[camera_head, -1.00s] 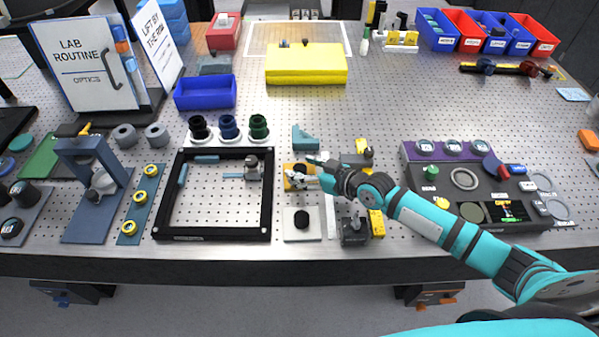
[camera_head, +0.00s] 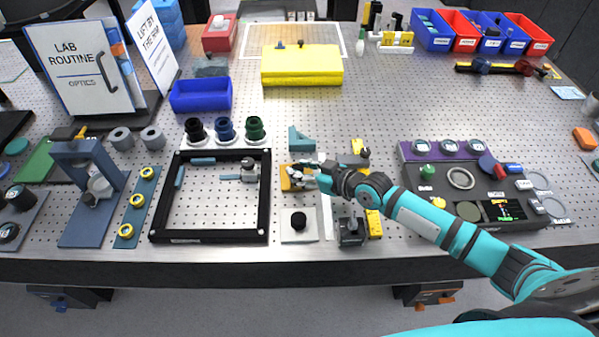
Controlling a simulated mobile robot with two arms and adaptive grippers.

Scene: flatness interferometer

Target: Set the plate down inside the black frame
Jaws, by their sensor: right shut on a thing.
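The black frame (camera_head: 264,196) lies on the perforated table left of centre. Inside it are small blue-grey bars and a grey post-like part (camera_head: 249,170) by its right side; much of its inside is bare. My right gripper (camera_head: 307,174) is just right of the frame, low over the table, shut on an orange block-like piece (camera_head: 288,184) that it partly hides. A whitish square plate with a black knob (camera_head: 299,225) lies flat in front of the gripper, apart from it. I cannot tell which piece is the task's plate. My left gripper is out of view.
A teal angled block (camera_head: 301,141) stands behind the gripper. A dark block with yellow (camera_head: 352,230) is at its front right. Dark ring mounts (camera_head: 225,129) stand behind the frame. A control panel (camera_head: 462,207) is to the right.

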